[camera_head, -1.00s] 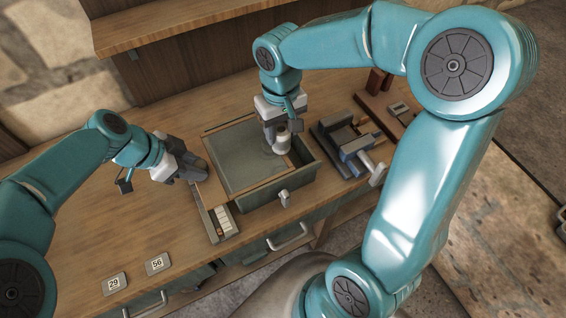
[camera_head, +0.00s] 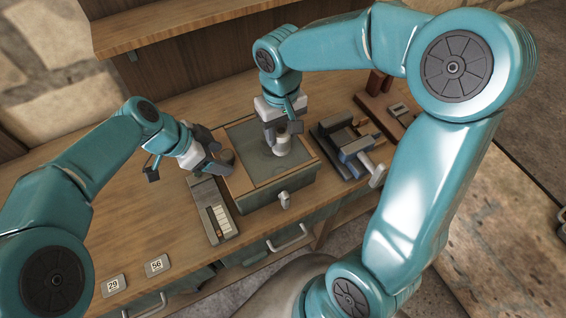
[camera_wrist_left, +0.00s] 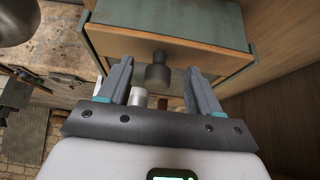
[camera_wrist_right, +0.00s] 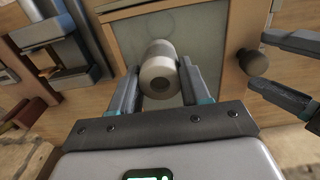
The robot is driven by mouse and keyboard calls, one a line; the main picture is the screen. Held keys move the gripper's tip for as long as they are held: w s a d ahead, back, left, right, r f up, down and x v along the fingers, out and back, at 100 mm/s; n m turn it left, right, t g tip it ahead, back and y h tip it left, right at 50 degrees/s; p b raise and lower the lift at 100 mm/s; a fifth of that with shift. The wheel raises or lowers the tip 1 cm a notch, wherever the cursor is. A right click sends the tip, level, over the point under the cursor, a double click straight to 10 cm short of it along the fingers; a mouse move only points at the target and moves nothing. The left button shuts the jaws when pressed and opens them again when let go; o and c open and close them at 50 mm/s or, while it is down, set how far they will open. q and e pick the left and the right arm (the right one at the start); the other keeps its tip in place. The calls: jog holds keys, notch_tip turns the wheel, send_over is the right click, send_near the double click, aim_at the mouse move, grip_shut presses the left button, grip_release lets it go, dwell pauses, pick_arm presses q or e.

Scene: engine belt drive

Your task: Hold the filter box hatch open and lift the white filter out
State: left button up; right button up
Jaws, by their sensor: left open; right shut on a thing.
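The filter box (camera_head: 285,190) stands on the bench. Its hatch, a grey-green panel (camera_head: 250,150) in a wooden frame, lies flat over the top. A dark round knob (camera_head: 226,156) sits on the hatch's left side; it also shows in the right wrist view (camera_wrist_right: 254,63). My left gripper (camera_head: 214,153) is open at the knob, which appears between its spread fingers in the left wrist view (camera_wrist_left: 157,72). My right gripper (camera_head: 279,134) is shut on the white filter (camera_wrist_right: 159,68) and holds it above the hatch panel. Contact between filter and panel cannot be told.
A grey tray with pale blocks (camera_head: 217,214) lies left of the box. A blue vise (camera_head: 358,150) stands close on its right. Number plates 56 (camera_head: 157,265) and 29 (camera_head: 114,285) lie at the bench's front left. A wooden shelf (camera_head: 190,25) is behind.

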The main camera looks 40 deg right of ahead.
notch_tip(320, 180, up, 2)
jog(key=shift+r+p, duration=0.1)
jog(key=shift+p, duration=0.9)
pick_arm(q)
jog(key=v, duration=0.6)
jog(key=shift+a+r, duration=0.2)
jog(key=shift+r, duration=0.1)
pick_arm(e)
jog(key=shift+f, duration=0.2)
jog(key=shift+f+b, duration=0.65)
jog(key=shift+b, duration=0.15)
pick_arm(q)
jog(key=v, duration=1.2)
